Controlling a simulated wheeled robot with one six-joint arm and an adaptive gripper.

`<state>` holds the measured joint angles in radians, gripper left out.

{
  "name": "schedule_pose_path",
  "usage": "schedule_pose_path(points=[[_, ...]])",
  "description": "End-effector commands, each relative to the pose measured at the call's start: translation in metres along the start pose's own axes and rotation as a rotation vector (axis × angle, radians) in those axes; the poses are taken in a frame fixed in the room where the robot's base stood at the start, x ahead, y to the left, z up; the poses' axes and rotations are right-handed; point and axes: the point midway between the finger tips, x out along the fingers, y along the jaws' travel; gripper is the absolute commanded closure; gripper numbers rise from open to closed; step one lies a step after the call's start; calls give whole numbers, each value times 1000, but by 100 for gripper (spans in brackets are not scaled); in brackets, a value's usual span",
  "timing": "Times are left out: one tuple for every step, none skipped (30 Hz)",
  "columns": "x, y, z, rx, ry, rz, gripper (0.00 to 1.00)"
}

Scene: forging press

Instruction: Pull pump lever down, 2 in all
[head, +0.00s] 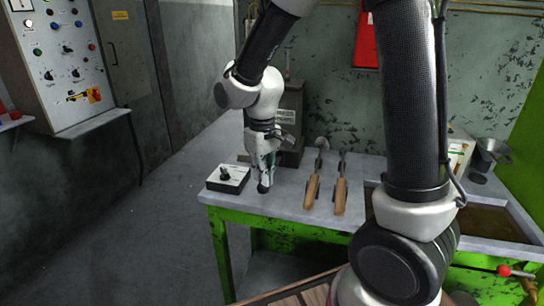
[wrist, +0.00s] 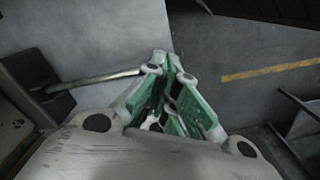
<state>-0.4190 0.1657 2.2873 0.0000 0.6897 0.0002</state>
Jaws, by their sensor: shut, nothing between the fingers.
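My gripper (head: 264,184) points down over the left end of the grey bench, its fingers closed together and empty. In the wrist view its green-sided fingers (wrist: 168,68) meet at the tips. A thin metal rod (wrist: 95,80) runs from a dark block (wrist: 38,85) at the left to beside the fingers; whether it touches them I cannot tell. It may be the pump lever. In the head view a dark box with a label (head: 287,112) stands behind my gripper, partly hidden by my arm. A thin upright rod (head: 288,62) shows above it.
A small box with a black knob (head: 227,178) sits left of my gripper. Two wooden-handled tools (head: 312,190) lie to its right. A red-knobbed lever (head: 504,271) is at the lower right. A control cabinet (head: 66,60) stands at the left. The floor left of the bench is clear.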

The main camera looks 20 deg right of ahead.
Motion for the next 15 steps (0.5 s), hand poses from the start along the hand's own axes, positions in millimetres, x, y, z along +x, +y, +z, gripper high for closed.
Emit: schedule_pose_path(points=[[5, 0, 0, 0, -1, 0, 100], [7, -1, 1, 0, -1, 0, 100], [9, -1, 0, 0, 0, 0, 100], [8, -1, 0, 0, 1, 0, 100], [8, -1, 0, 0, 1, 0, 100], [8, -1, 0, 0, 1, 0, 100], [8, -1, 0, 0, 1, 0, 100], [7, 0, 0, 0, 2, 0, 100], [6, 0, 0, 0, 2, 0, 100], [3, 0, -1, 0, 3, 0, 100], [0, 1, -1, 0, 4, 0, 100], [-4, 2, -2, 0, 4, 0, 100], [-8, 2, -2, 0, 4, 0, 100], [-13, 3, -3, 0, 5, 0, 100], [-18, 4, -3, 0, 5, 0, 100]])
